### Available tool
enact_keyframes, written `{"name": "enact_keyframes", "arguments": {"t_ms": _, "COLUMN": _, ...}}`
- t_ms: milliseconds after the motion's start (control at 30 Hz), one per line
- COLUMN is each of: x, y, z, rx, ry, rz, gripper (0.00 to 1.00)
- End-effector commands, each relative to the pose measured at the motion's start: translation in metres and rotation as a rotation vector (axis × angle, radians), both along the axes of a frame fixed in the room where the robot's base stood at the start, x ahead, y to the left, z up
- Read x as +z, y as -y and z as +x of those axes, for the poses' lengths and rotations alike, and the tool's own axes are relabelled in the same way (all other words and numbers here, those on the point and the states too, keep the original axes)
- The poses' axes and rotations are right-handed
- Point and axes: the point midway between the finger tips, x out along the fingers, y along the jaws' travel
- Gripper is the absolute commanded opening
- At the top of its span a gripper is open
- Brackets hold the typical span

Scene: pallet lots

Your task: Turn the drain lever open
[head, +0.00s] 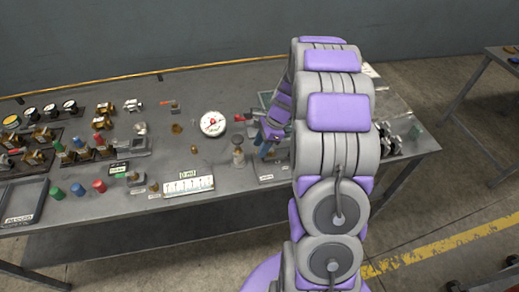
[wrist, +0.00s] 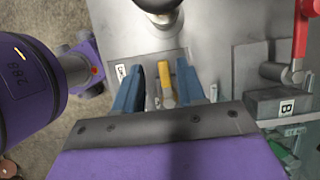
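A yellow lever (wrist: 166,84) shows in the wrist view, pointing toward my gripper from a grey plate (wrist: 150,62) on the bench. A small white label (wrist: 122,72) lies at the plate's left; its text is partly hidden and I cannot read it. My gripper (wrist: 160,70) has its two blue fingers apart, one on each side of the yellow lever, with gaps visible. A red lever (wrist: 301,32) stands at the right by a block marked B (wrist: 286,106). I cannot tell for sure which lever is the drain lever. In the head view my arm hides most of this area.
A round metal fitting (wrist: 158,8) stands just beyond the yellow lever. On the bench (head: 225,90) are a dial gauge (head: 213,124), a grey-capped post (head: 238,152), a white scale block (head: 188,187) and several valves and coloured caps at the left. A passed tray (head: 22,202) is at far left.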

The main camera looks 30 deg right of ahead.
Motion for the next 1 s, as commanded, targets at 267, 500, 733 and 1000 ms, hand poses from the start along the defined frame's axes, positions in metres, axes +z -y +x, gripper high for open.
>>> {"name": "enact_keyframes", "arguments": {"t_ms": 267, "x": -0.013, "y": -0.001, "z": 0.002, "rx": -0.001, "ry": 0.001, "rz": 0.002, "gripper": 0.4}}
{"name": "enact_keyframes", "arguments": {"t_ms": 500, "x": -0.01, "y": -0.01, "z": 0.002, "rx": -0.001, "ry": 0.003, "rz": -0.008, "gripper": 0.35}}
{"name": "enact_keyframes", "arguments": {"t_ms": 733, "x": -0.012, "y": -0.005, "z": 0.002, "rx": -0.001, "ry": 0.0, "rz": -0.001, "gripper": 0.13}}
{"name": "enact_keyframes", "arguments": {"t_ms": 1000, "x": -0.013, "y": 0.0, "z": 0.001, "rx": -0.002, "ry": 0.0, "rz": 0.002, "gripper": 0.0}}
